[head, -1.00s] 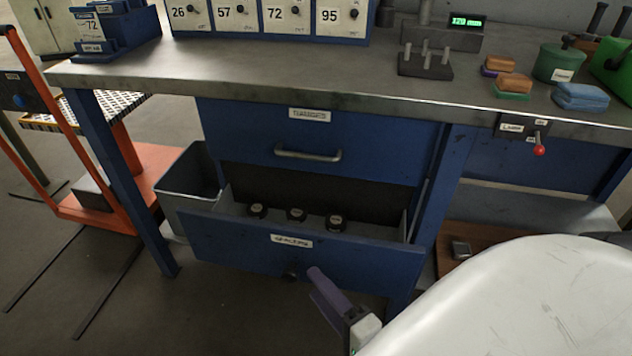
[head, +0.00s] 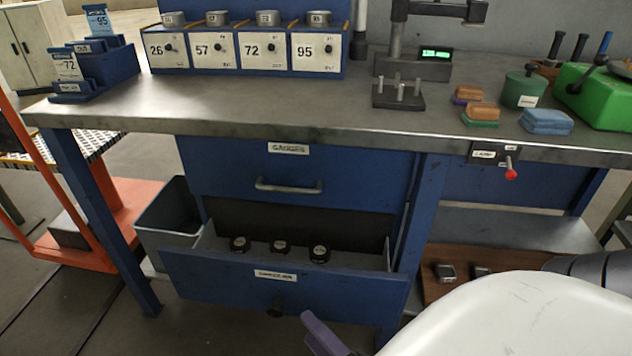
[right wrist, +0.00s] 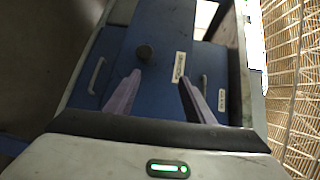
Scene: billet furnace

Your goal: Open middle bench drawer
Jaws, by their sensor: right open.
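The middle drawer (head: 215,278) is a blue drawer with a pale label, pulled well out of the bench below the closed gauges drawer (head: 225,171). Several dark round items (head: 280,247) stand in it in a row. A dark round knob (head: 275,312) is on its front, and it also shows in the right wrist view (right wrist: 144,52). My right gripper (right wrist: 160,80) is open and empty, its purple fingers spread in front of the drawer face and apart from the knob. In the head view only a purple finger (head: 322,334) shows, at the bottom. My left gripper is not in view.
The metal bench top (head: 330,118) carries numbered boxes (head: 220,52), a scale display (head: 436,54) and a green case (head: 590,95). A grey bin (head: 165,222) stands left of the drawers. A lower drawer handle (right wrist: 97,75) shows in the right wrist view.

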